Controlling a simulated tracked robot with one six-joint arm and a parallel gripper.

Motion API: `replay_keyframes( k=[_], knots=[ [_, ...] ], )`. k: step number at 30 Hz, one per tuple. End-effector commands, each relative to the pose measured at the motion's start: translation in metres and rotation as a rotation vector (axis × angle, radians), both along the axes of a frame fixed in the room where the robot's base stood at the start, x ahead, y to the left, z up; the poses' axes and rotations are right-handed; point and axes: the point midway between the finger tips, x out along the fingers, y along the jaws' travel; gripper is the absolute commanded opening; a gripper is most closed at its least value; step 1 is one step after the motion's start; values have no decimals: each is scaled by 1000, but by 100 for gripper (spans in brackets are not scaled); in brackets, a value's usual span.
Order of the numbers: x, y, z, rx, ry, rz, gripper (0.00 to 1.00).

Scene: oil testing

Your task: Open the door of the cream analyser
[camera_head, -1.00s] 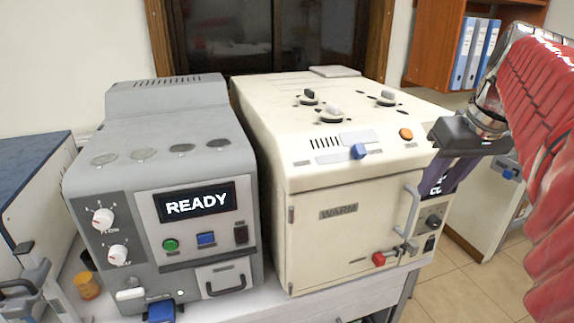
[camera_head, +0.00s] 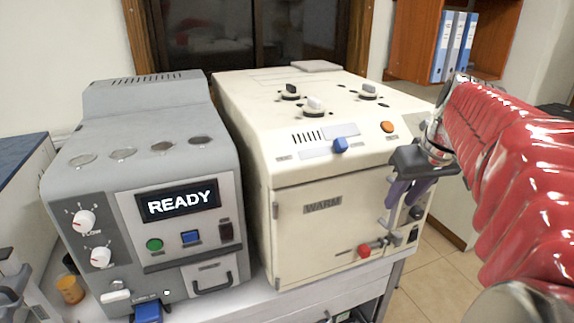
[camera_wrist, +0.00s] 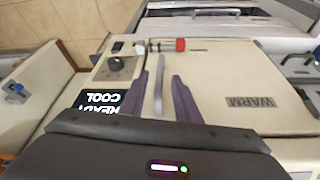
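The cream analyser (camera_head: 300,135) stands in the middle of the bench with its front door (camera_head: 315,235), marked WARM, shut. The door's grey upright handle (camera_head: 384,217) is at the door's right edge, partly hidden by my gripper. A red-tipped latch (camera_head: 364,251) sits below it. My gripper (camera_head: 402,202) is open in front of the door's right side. In the wrist view my two purple fingers (camera_wrist: 161,75) are apart, with the handle (camera_wrist: 158,97) showing between them. I cannot tell whether they reach around it. The red-tipped latch (camera_wrist: 180,44) lies beyond the fingertips.
A grey analyser (camera_head: 150,170) reading READY stands close on the left. Knobs and an orange button (camera_head: 387,127) are on the cream analyser's top. A control knob (camera_wrist: 117,63) and a lit display (camera_wrist: 98,101) sit beside the door. Open floor (camera_head: 425,270) lies to the right.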

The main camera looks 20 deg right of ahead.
Motion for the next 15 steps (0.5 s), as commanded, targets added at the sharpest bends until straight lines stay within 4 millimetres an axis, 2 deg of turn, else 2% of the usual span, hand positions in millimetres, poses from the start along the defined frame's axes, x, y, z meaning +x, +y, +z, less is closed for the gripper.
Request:
replay_keyframes(
  k=[6,15],
  knots=[
    [12,-2,-32,3,3,0,29],
    [20,-3,-50,0,0,-1,29]
  ],
)
